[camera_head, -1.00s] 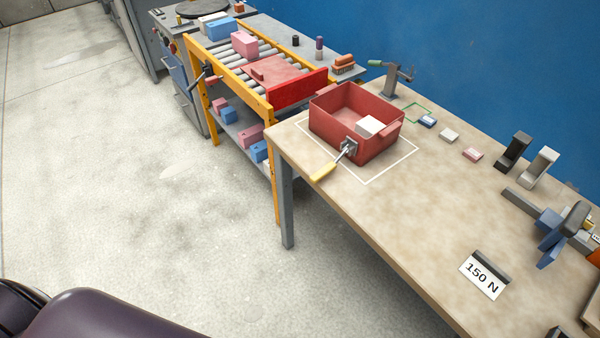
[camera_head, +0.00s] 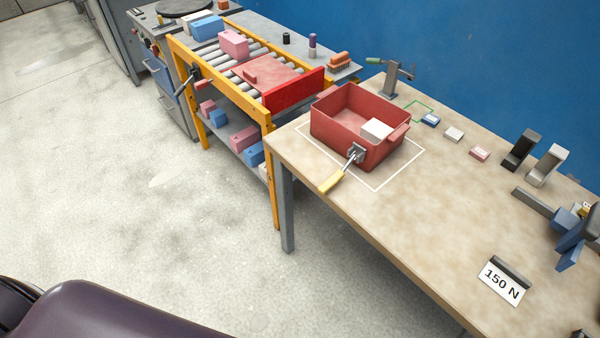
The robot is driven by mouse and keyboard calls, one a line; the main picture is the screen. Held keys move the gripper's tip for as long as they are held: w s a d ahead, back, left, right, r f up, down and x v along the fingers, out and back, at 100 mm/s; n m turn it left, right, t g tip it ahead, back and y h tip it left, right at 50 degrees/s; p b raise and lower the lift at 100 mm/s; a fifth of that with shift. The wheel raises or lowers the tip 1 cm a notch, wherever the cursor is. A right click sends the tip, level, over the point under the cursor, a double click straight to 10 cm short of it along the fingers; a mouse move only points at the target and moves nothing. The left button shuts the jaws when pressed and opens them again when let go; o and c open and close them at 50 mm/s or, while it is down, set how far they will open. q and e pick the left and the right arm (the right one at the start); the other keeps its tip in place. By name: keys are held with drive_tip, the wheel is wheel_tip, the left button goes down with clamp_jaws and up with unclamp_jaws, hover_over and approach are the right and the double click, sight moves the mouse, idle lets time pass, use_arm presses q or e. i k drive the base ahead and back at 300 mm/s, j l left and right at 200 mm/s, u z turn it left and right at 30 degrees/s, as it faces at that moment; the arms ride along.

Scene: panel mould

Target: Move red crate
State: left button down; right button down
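The red crate (camera_head: 334,130) is an open box standing upright near the left end of the wooden workbench, inside a white outlined square. A white block (camera_head: 377,129) lies in it. A small grey fitting (camera_head: 357,153) with a yellow-handled tool (camera_head: 331,182) is at its front wall; I cannot tell whether they are joined to the crate. Neither of my grippers is in view.
A yellow-framed roller conveyor (camera_head: 222,62) with a red panel (camera_head: 294,93) at its end stands left of the workbench (camera_head: 400,208). Small blocks, a clamp (camera_head: 391,84) and a "150 N" sign (camera_head: 501,283) are on the bench. The grey floor (camera_head: 130,220) in front is clear.

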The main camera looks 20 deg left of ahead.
sight(339, 115)
drive_tip(key=i+j+z, duration=0.1)
drive_tip(key=j, duration=0.35)
drive_tip(key=i+j+z, duration=0.1)
drive_tip(key=j, duration=0.3)
drive_tip(key=i+j+z, duration=0.1)
drive_tip(key=j, duration=0.4)
drive_tip(key=i+j+z, duration=0.1)
drive_tip(key=j, duration=0.35)
drive_tip(key=i+j+z, duration=0.1)
drive_tip(key=j, duration=0.35)
drive_tip(key=i+l, duration=0.1)
drive_tip(key=l, duration=0.65)
drive_tip(key=i, duration=0.05)
